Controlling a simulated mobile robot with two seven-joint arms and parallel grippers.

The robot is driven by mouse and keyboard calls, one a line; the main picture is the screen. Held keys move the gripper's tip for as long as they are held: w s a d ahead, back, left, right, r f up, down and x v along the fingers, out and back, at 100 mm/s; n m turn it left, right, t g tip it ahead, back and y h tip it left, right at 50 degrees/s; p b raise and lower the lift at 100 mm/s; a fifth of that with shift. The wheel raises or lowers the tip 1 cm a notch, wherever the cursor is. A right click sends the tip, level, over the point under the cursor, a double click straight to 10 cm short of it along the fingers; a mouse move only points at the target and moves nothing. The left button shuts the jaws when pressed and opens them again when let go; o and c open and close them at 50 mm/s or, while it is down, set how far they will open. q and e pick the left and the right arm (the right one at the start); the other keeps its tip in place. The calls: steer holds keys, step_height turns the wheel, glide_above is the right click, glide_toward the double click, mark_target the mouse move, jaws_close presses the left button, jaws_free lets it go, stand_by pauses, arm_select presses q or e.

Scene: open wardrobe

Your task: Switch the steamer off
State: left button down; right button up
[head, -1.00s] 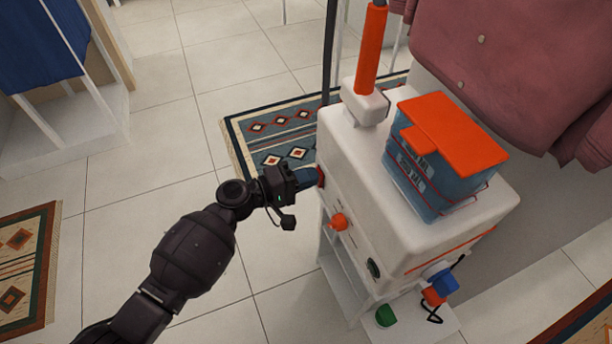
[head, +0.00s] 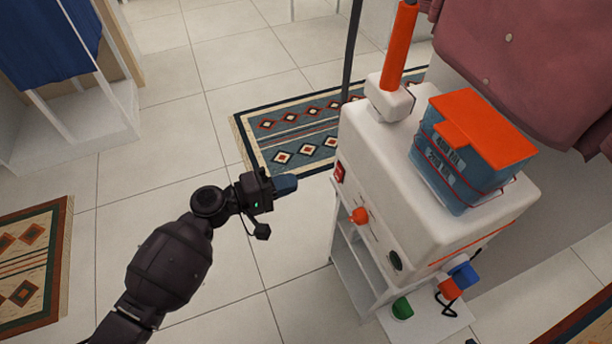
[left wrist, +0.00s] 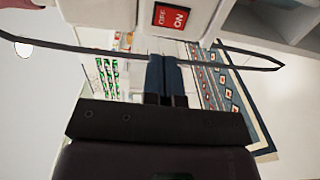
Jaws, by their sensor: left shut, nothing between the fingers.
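The steamer (head: 385,205) is a white box with an orange pole on top, at the right of the head view. Its red rocker switch (head: 339,172) is on the side facing my left arm. In the left wrist view the switch (left wrist: 171,17) shows the words OFF and ON at the top edge; I cannot tell which side is pressed in. My left gripper (head: 287,184) is shut and empty, left of the switch and apart from it. Its closed fingers (left wrist: 165,75) point toward the steamer side, below the switch in the wrist view. My right gripper is not in view.
A blue water tank (head: 450,175) with an orange lid sits on the steamer. An orange knob (head: 359,216) and a dark dial (head: 396,260) are on its front. A patterned rug (head: 290,125) lies behind. Pink clothing (head: 525,60) hangs at right.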

arm_select(q)
steer(key=shift+v, duration=2.1)
steer(key=shift+a, duration=0.1)
